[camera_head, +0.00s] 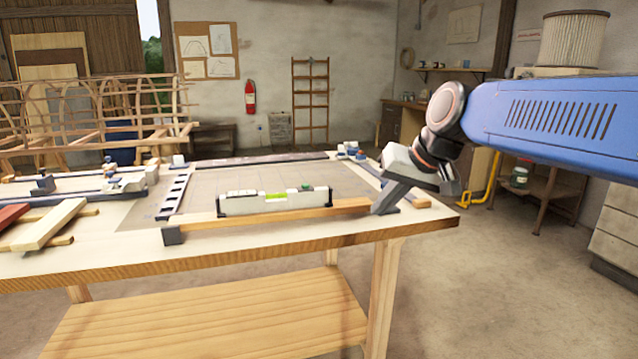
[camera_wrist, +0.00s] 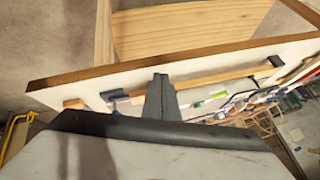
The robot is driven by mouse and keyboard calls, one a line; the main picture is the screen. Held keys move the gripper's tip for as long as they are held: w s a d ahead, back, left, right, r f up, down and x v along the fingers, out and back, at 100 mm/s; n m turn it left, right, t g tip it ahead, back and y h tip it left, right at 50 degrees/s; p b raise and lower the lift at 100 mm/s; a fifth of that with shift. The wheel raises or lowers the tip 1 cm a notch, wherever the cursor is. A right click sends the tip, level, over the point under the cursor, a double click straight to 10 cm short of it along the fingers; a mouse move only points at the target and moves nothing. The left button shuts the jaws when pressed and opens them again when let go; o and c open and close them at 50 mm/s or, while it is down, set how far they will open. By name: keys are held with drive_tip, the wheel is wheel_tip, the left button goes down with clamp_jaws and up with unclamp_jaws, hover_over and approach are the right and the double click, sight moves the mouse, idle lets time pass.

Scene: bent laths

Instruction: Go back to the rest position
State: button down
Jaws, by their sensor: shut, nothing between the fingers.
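My gripper (camera_head: 386,199) hangs from the blue arm at the right end of the workbench (camera_head: 270,242). Its fingers are together with nothing between them. In the camera_head view the fingertips overlap the right end of a wooden lath (camera_head: 340,207); whether they touch it I cannot tell. In the wrist view the closed fingers (camera_wrist: 160,85) point toward the bench's edge and the lath (camera_wrist: 215,75). A white spirit level (camera_head: 270,201) with a green vial stands along the lath.
Dark blocks sit by the lath's ends, one at the left (camera_head: 173,236). Red and pale laths (camera_head: 50,224) lie at the bench's left. A slatted wooden frame (camera_head: 90,110) stands behind. Open floor (camera_head: 500,290) lies right of the bench. A yellow tubular thing (camera_head: 484,185) stands there.

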drive_tip(key=s+d+f+h, duration=0.2)
drive_tip(key=s+d+f, duration=0.5)
drive_tip(key=s+f, duration=0.3)
drive_tip(key=s+d+f+g+h, duration=0.1)
drive_tip(key=s+d+f+h, duration=0.1)
drive_tip(key=s+d+f, duration=0.6)
drive_tip(key=s+f, duration=0.2)
drive_tip(key=s, duration=0.4)
drive_tip(key=shift+s+d+m, duration=0.15)
drive_tip(key=shift+d+m, duration=0.15)
